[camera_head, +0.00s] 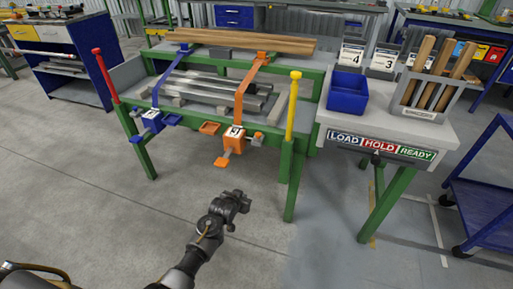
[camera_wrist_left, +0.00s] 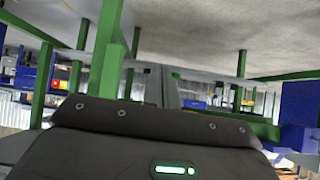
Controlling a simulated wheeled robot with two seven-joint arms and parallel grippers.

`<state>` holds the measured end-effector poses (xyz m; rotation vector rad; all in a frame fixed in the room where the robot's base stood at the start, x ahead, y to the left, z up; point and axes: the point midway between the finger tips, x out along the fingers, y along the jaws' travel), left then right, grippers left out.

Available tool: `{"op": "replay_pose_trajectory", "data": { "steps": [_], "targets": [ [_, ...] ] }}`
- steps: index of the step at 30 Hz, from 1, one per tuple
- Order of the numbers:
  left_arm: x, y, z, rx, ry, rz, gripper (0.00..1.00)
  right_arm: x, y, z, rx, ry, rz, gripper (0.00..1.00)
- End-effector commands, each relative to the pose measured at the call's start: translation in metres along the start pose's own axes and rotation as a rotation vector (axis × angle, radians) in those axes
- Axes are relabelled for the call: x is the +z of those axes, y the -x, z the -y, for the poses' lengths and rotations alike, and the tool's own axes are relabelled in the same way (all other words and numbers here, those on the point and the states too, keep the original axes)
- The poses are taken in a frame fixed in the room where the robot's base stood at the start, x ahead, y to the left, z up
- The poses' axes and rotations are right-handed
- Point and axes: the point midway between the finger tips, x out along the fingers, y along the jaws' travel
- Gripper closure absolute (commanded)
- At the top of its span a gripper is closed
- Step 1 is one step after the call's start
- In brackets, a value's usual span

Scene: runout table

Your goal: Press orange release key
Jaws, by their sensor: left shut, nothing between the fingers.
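The orange release unit (camera_head: 233,138) hangs on the front of the green runout table (camera_head: 290,160), at the lower end of an orange strap (camera_head: 250,82). A small orange key (camera_head: 222,160) sticks out below it, and an orange flap (camera_head: 209,128) shows to its left. My left gripper (camera_head: 240,199) is shut and empty, over the floor in front of the table, apart from the orange unit and below it in the picture. In the left wrist view, my dark wrist housing fills the bottom, and the orange unit cannot be made out. My right gripper is not in view.
A blue unit (camera_head: 152,120) with its own strap hangs left of the orange one. Red (camera_head: 104,76) and yellow (camera_head: 292,105) posts flank the table front. A side table with a LOAD/HOLD/READY strip (camera_head: 382,146) stands right. The floor in front is clear.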

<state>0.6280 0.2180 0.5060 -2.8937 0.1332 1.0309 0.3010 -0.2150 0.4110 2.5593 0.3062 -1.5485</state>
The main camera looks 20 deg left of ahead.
Motion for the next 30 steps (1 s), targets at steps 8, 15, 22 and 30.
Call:
{"op": "replay_pose_trajectory", "data": {
  "steps": [8,15,22,30],
  "targets": [
    [-0.195,0.048,0.012,-0.016,0.038,-0.342,1.0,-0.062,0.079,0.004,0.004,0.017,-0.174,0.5],
    [-0.244,0.083,0.017,-0.021,0.048,-0.437,1.0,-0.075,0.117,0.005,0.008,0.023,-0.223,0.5],
    [-0.247,0.086,0.017,-0.021,0.049,-0.441,1.0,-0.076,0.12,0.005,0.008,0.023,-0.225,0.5],
    [-0.249,0.076,0.017,-0.021,0.049,-0.439,1.0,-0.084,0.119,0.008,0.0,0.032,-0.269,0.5]
  ]
}}
